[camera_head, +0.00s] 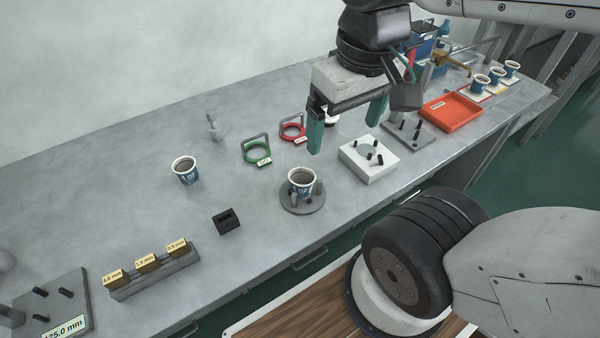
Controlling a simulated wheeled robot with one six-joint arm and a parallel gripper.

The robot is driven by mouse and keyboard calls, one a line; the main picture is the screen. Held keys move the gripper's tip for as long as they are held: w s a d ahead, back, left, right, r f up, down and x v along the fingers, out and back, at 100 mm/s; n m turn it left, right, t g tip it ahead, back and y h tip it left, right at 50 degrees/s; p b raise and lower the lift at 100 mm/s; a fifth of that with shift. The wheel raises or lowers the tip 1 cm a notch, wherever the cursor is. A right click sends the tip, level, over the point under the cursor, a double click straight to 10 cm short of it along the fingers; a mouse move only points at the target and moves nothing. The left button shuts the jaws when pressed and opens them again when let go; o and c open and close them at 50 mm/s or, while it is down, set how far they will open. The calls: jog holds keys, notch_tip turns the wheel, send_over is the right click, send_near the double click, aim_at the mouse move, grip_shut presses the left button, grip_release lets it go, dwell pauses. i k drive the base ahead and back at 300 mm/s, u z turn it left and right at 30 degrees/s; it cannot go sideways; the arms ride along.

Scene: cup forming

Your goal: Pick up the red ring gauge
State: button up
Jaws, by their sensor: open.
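The red ring gauge (287,135) lies on the grey workbench, with a dark handle at its back and a small white label at its front right. A green ring gauge (246,157) with a white label lies to the left of the red one.
A cup on a round fixture (299,203) and a white block with black pegs (358,172) stand in front. Another cup (185,175) and a small metal piece (213,128) are to the left. An orange tray (452,112) lies at the right.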

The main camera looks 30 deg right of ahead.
aim_at(300, 139)
jog(key=k, duration=1.3)
jog(key=z, duration=0.55)
jog(key=i, duration=1.45)
jog(key=u, duration=0.55)
